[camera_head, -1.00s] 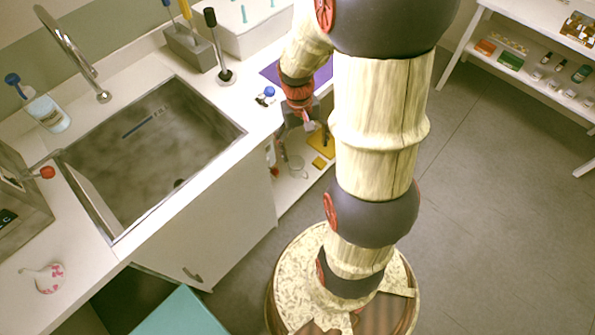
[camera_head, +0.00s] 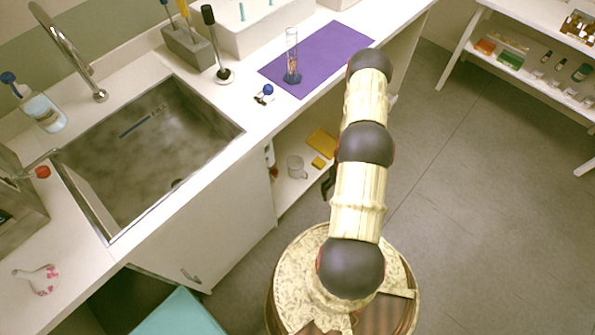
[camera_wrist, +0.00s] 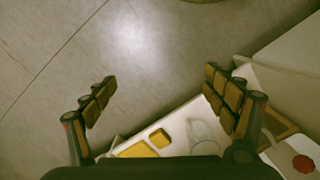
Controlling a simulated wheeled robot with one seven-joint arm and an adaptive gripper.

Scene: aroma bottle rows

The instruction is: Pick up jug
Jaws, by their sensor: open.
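A clear glass jug (camera_head: 297,166) stands on the low white shelf under the counter, to the right of the sink cabinet. In the wrist view the jug (camera_wrist: 203,132) is at the lower right, faint and see-through, near the right finger and partly hidden behind it. My gripper (camera_wrist: 160,82) is open, with nothing between its fingers and grey floor seen through the gap. In the head view only a dark part of the gripper shows at the shelf's front edge, right of the jug; my arm hides the remainder.
Yellow pieces (camera_head: 320,142) lie on the shelf (camera_head: 289,190) beside the jug. A red-capped item (camera_wrist: 303,163) is at the wrist view's lower right. Above, the counter holds a purple mat (camera_head: 335,50) with a glass cylinder (camera_head: 292,58). Open floor (camera_head: 470,200) is to the right.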

